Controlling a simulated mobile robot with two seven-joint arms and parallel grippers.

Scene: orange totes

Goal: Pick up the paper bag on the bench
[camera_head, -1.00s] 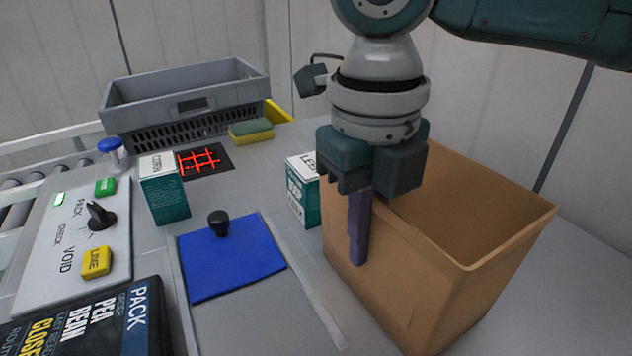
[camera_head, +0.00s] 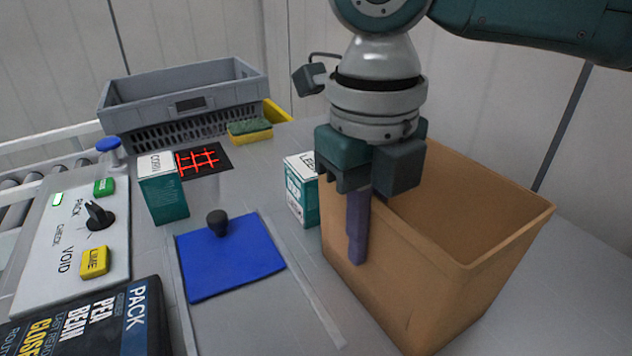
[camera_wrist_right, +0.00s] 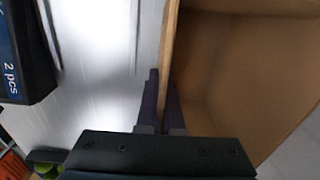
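The paper bag (camera_head: 470,250) is a tall brown open-topped bag standing upright at the right of the bench, and it looks empty. Its wall also shows in the right wrist view (camera_wrist_right: 225,60). My right gripper (camera_head: 358,250) points down at the bag's left wall, with one purple finger outside and the other hidden inside. In the wrist view the two fingers of the gripper (camera_wrist_right: 162,92) lie close on either side of the wall's edge, pinching it. My left gripper is not in view.
Left of the bag stand two teal-and-white boxes (camera_head: 302,195) (camera_head: 164,190) and a blue mat (camera_head: 232,262) with a black knob. Behind are a grey crate (camera_head: 185,95) and a sponge (camera_head: 250,130). A control panel (camera_head: 75,240) and a dark sign (camera_head: 90,325) lie at the left.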

